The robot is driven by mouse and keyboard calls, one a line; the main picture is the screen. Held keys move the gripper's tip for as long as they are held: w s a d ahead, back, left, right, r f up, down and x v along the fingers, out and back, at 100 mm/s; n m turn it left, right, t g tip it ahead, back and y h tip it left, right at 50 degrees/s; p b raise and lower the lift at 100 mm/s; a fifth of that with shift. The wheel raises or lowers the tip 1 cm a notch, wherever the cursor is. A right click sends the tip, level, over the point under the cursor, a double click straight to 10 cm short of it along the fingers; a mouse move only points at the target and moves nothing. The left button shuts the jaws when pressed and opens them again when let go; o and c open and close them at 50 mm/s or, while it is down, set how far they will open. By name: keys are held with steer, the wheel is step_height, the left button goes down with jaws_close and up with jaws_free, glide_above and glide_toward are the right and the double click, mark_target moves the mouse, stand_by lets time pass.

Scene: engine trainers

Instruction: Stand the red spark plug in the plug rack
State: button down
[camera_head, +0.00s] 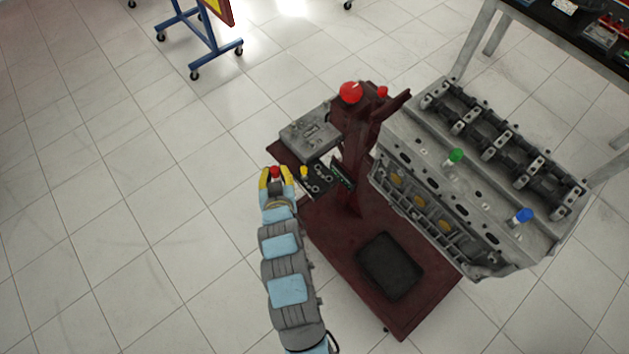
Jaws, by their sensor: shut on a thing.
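My gripper (277,178) has yellow fingers and is shut on the red spark plug, with only its red top (275,171) showing between the fingertips. The rest of the plug is hidden by the fingers. The plug rack (318,187) is a small dark holder with several pale ring-shaped holes, just right of my gripper on the maroon stand.
A grey box (310,135) sits behind the rack. The maroon stand's post (356,150) rises to its right, with red knobs on top. The large engine block (480,180) on the right bears a green plug (455,156) and a blue plug (523,214). Open floor lies left.

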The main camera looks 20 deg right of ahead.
steer(key=w+d+f+m+g+h+b, duration=0.1)
steer(key=w+d+f+m+h+b, duration=0.1)
steer(key=d+f+b, duration=0.4)
steer(key=w+d+f+m+g+h+b, duration=0.1)
steer(key=w+d+f+m+h+b, duration=0.2)
steer(key=d+f+b, duration=0.4)
steer(key=shift+w+d+f+b, duration=0.15)
steer(key=shift+w+f+b, duration=0.25)
steer(key=shift+f+b, duration=4.3)
step_height(320, 180, up, 3)
steer(key=b, duration=0.2)
steer(key=shift+f+b, duration=0.2)
steer(key=shift+b, duration=0.15)
steer(key=shift+f+b, duration=1.4)
steer(key=shift+f, duration=1.15)
steer(key=shift+f+b, duration=0.65)
steer(key=shift+f, duration=0.3)
steer(key=c, duration=1)
jaws_free()
steer(key=shift+o, duration=0.2)
